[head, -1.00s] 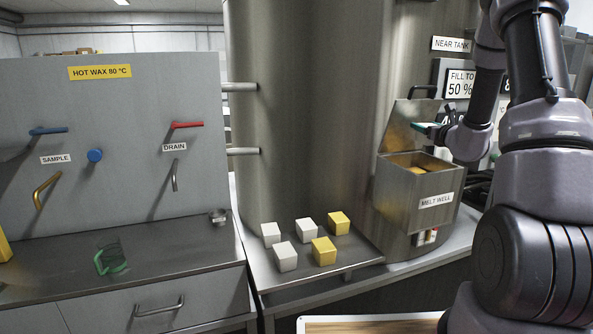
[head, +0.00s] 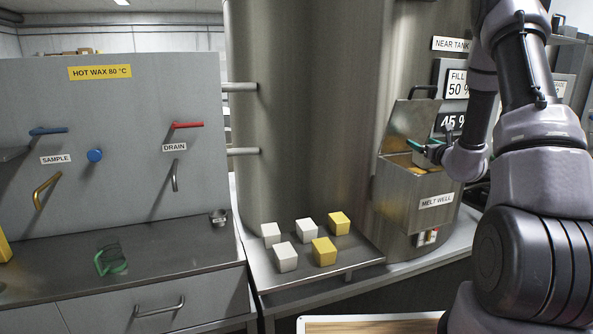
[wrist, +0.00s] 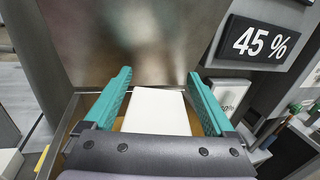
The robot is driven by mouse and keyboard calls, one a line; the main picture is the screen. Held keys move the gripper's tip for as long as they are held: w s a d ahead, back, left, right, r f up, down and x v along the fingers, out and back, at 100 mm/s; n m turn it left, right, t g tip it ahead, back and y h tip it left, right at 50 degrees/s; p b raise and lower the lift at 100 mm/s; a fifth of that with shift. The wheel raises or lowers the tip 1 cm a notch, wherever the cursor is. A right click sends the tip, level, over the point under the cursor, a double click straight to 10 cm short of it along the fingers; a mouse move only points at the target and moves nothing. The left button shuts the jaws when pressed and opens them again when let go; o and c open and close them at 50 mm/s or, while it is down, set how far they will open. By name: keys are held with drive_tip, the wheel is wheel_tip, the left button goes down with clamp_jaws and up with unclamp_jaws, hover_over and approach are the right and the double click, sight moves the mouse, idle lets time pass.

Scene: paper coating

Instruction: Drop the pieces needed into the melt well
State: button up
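The melt well (head: 415,200) is a metal box on the tank's side, its lid (head: 410,125) raised. My gripper (head: 420,145) is at its mouth, fingers pointing left. In the wrist view, my gripper's green fingers (wrist: 157,85) stand apart on either side of a white block (wrist: 157,112), with narrow gaps showing beside it. Yellowish surface shows below the block, and its depth in the well is hard to tell. On the tray (head: 290,278) are white blocks (head: 285,257) (head: 306,231) (head: 270,235) and yellow blocks (head: 324,251) (head: 339,223).
A display reading 45 % (wrist: 264,43) is right of the well, below a partly hidden sign (head: 458,83). The hot wax panel (head: 110,110) with red and blue handles stands left. A small metal cup (head: 218,217) sits on its counter. The large tank (head: 305,110) stands behind the tray.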

drive_tip(key=s, duration=0.7)
drive_tip(key=s+d, duration=0.1)
drive_tip(key=s, duration=0.2)
drive_tip(key=shift+s, duration=0.4)
